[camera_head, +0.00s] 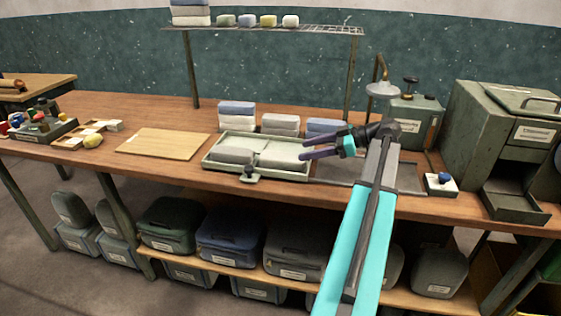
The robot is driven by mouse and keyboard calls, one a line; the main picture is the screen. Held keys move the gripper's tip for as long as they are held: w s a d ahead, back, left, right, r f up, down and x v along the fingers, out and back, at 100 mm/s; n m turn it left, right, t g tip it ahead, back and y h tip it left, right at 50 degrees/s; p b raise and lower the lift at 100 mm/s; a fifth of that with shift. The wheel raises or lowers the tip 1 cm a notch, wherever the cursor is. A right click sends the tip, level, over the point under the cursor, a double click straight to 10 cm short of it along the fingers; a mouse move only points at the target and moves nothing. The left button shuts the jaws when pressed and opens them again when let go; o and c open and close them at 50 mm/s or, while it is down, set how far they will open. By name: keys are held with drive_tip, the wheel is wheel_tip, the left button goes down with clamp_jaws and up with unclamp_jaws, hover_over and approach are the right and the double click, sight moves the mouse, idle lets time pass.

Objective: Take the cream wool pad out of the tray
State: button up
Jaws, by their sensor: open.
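A pale green tray (285,176) sits on the wooden bench near the middle of the view. A small green latch-like piece (250,174) is at the tray's front edge. My gripper (307,147) is open, with dark fingers pointing left at the tray's right end. It appears empty, and its height above the tray is hard to judge.
Folded cloth stacks (237,115) stand behind the tray, and a wire shelf (290,28) hangs above. A wooden board (163,143) lies to the left. A lamp-like fixture (382,89), a green canister (415,120) and a large cabinet (500,130) stand to the right.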

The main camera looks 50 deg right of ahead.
sight(277, 155)
drive_tip(key=shift+p+x, duration=0.35)
drive_tip(key=shift+x, duration=3.9)
drive_tip(key=shift+p+x, duration=0.55)
drive_tip(key=shift+x, duration=2.05)
drive_tip(key=shift+w+r, duration=0.1)
drive_tip(key=shift+r, duration=0.05)
drive_tip(key=shift+c, duration=0.2)
drive_tip(key=c, duration=0.8)
drive_tip(key=shift+o, duration=0.2)
drive_tip(key=shift+r, duration=0.1)
